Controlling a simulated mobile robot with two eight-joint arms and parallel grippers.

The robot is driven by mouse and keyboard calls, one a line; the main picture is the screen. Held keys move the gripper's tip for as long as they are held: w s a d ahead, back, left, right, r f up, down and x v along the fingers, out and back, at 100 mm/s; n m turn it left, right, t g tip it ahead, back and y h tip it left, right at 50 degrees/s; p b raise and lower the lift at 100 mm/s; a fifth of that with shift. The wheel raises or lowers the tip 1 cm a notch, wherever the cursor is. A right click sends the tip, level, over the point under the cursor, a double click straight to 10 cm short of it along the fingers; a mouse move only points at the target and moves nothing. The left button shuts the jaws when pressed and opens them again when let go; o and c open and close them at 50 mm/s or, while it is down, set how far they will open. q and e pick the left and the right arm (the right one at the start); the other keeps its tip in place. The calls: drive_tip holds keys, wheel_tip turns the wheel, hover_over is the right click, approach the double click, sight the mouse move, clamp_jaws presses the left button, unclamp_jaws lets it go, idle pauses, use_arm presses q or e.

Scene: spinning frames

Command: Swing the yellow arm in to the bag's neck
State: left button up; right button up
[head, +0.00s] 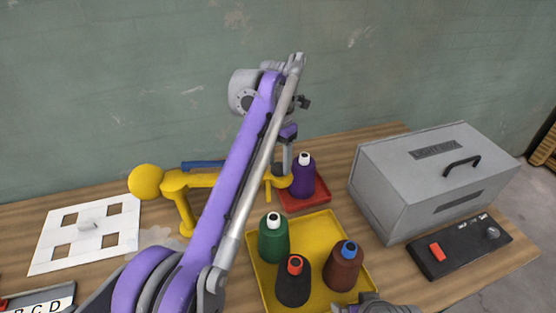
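The yellow arm (204,180) lies level above the table, with a yellow ball at its left end and a post under it. Its right end reaches close to a purple bottle-shaped thing with a white neck (303,180); I cannot tell if they touch. No thing plainly looks like a bag. My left gripper (284,164) points down by the yellow arm's right end, partly hidden behind my purple arm. Its fingers are too small and covered to read, and I cannot tell whether it touches the yellow arm.
The purple thing stands on a red tray (318,200). A yellow tray (318,227) holds green, black and brown bottles. A grey metal box (405,170) and a black switch panel (465,252) stand right. A white board with square holes (112,220) lies left. A wall closes the back.

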use_arm(q)
clamp_jaws()
idle(1.2)
